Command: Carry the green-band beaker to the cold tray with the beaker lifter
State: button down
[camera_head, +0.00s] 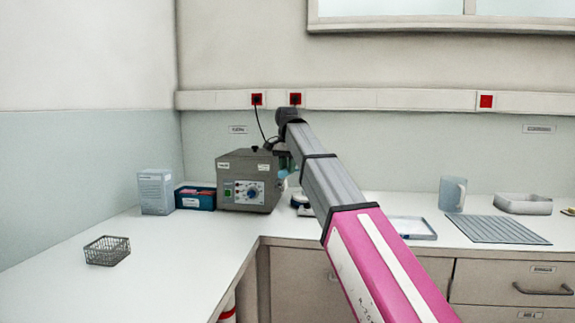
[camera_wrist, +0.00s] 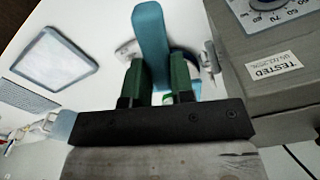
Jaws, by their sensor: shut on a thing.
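My gripper (camera_wrist: 158,84) shows its two green fingers in the wrist view, shut on a flat teal bar that I take to be the beaker lifter (camera_wrist: 150,32). A bit of teal also shows beside the grey box in the head view. Past the fingers is a round white thing with a blue edge, partly covered; I cannot tell what it is.
A grey box with a dial (camera_head: 238,170) stands close to my gripper. A wire basket (camera_head: 107,251), a pale carton (camera_head: 155,192) and a blue box (camera_head: 195,199) are at left. The left counter's front is mostly clear.

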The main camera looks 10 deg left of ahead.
jog(key=shift+w+f, duration=0.5)
jog(key=shift+f, duration=3.2)
jog(key=w+d, duration=0.4)
jog(key=w, duration=0.5)
jog(key=shift+w, duration=0.2)
jog(key=shift+r, duration=1)
notch_tip(320, 180, up, 7)
jog(key=shift+r, duration=0.15)
dwell(1.6)
